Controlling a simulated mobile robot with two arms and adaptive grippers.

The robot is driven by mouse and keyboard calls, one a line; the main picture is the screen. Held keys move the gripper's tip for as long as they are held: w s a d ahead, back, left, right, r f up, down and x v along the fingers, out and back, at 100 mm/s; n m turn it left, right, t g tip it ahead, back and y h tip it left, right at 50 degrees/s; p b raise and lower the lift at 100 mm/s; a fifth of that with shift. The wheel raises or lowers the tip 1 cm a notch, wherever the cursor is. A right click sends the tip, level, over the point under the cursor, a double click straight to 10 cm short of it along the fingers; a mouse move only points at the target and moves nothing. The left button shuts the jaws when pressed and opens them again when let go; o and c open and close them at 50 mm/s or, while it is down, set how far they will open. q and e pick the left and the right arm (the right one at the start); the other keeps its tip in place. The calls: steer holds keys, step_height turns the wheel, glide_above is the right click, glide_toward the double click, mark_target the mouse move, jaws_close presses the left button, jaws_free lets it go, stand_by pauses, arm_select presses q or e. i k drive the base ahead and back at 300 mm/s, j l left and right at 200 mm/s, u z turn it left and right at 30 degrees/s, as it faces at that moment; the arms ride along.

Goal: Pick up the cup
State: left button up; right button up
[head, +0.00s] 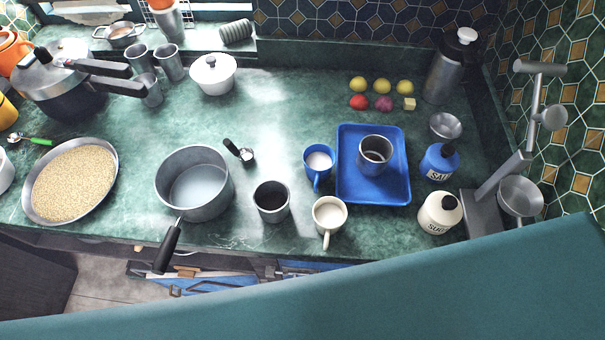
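Several cups stand on the green marble counter, and I cannot tell which one is meant. A blue cup (318,160) with pale contents stands just left of the blue tray (347,188), its handle toward me. A white cup (329,213) with pale contents stands near the front edge, its handle also toward me. A grey metal cup (271,202) with dark contents stands left of the white cup. Another metal cup (375,156) with dark contents stands on the tray. Neither of my grippers is in view.
A handled pot (195,184) stands left of the cups, a small measuring scoop (243,152) behind the grey cup. Blue (439,163) and white (439,213) jars stand right of the tray. The counter behind the blue cup is clear. A teal shape covers the bottom.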

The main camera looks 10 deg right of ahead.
mark_target(319, 160)
steer(key=j+z, duration=0.15)
steer(key=j, duration=0.25)
steer(key=k+j+z, duration=0.15)
steer(key=j, duration=0.25)
steer(key=j+z, duration=0.15)
steer(key=j, duration=0.25)
steer(key=k+j+z, duration=0.15)
steer(key=j, duration=0.2)
steer(key=j+z, duration=0.15)
steer(key=j, duration=0.25)
steer(key=k, duration=0.05)
